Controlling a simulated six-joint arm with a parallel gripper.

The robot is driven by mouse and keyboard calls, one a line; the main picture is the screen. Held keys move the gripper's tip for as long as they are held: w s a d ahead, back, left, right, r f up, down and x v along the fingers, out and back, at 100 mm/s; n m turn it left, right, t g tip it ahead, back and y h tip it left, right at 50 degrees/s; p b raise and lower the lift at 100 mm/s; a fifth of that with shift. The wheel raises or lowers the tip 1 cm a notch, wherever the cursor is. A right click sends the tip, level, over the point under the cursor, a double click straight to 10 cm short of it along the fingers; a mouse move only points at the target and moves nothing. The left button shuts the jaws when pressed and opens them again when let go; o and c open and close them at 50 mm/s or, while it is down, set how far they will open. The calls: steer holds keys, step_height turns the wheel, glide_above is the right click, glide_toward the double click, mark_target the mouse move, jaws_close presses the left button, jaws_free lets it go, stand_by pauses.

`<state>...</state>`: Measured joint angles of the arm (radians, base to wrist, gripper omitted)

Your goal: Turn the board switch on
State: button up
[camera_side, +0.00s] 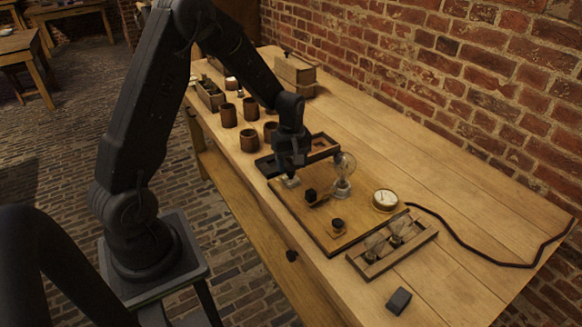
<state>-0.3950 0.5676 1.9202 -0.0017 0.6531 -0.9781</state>
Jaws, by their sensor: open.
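A wooden board (330,248) lies on the bench and carries several fittings. One is a dark block-like fitting (310,195) with a short dark bar beside it, which looks like the switch; its on or off position is too small to tell. A round dark knob on a pale base (338,225) sits nearer the front of the board. A clear glass bulb (343,175) stands upright at the back edge, with a round white-faced meter (385,200) to its right. My gripper (290,180) points down over the board's far left corner, beside a small pale piece. It is open and its fingers are hard to make out.
A wooden rack with glass pieces (392,243) and a dark block (399,300) lie right of the board. A dark cable (470,243) runs to the bench's right end. Brown jars (250,139), an open tray (322,148) and boxes (295,72) stand behind. The back right is clear.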

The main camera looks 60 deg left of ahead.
steer(key=shift+f, duration=0.9)
steer(key=c, duration=0.9)
